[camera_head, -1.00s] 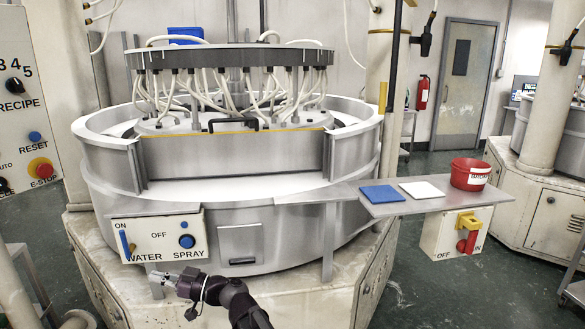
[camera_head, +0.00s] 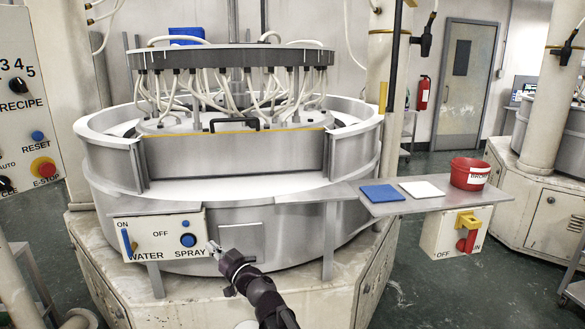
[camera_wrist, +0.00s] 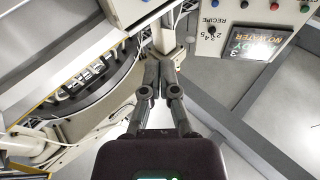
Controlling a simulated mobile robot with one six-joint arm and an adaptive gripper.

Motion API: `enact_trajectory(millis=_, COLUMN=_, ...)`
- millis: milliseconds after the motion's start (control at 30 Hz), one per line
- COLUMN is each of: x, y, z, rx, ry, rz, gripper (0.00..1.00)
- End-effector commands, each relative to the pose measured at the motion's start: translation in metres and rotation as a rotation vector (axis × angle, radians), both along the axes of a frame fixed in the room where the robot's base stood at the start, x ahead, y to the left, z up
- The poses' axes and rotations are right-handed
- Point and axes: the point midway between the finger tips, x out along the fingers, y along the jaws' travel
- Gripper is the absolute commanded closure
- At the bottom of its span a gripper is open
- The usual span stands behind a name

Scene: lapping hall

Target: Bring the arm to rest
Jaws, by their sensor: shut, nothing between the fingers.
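My gripper (camera_head: 214,249) is at the front of the lapping machine, just below and right of the blue spray button on the water panel (camera_head: 160,239). I cannot tell how far in front of the panel it is. In the wrist view the two fingers of my gripper (camera_wrist: 160,88) are close together, with nothing between them. My dark arm reaches up to it from the bottom of the head view.
The round lapping machine (camera_head: 235,255) fills the middle. A side shelf (camera_head: 440,206) at right carries a blue pad (camera_head: 381,194), a white pad (camera_head: 421,189) and a red tub (camera_head: 469,174). A recipe panel (camera_head: 25,130) is at left. Open floor (camera_head: 415,265) lies at right.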

Motion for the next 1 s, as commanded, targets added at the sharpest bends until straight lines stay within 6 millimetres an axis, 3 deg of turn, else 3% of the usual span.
enact_trajectory(millis=200, x=0.041, y=-0.076, z=-0.017, rx=-0.044, ry=0.086, rz=-0.312, gripper=1.0)
enact_trajectory(millis=500, x=0.067, y=-0.181, z=-0.06, rx=-0.162, ry=0.288, rz=-0.664, gripper=1.0)
enact_trajectory(millis=767, x=0.056, y=-0.262, z=-0.109, rx=-0.306, ry=0.537, rz=-0.876, gripper=1.0)
enact_trajectory(millis=1000, x=0.022, y=-0.321, z=-0.156, rx=-0.459, ry=0.811, rz=-0.972, gripper=1.0)
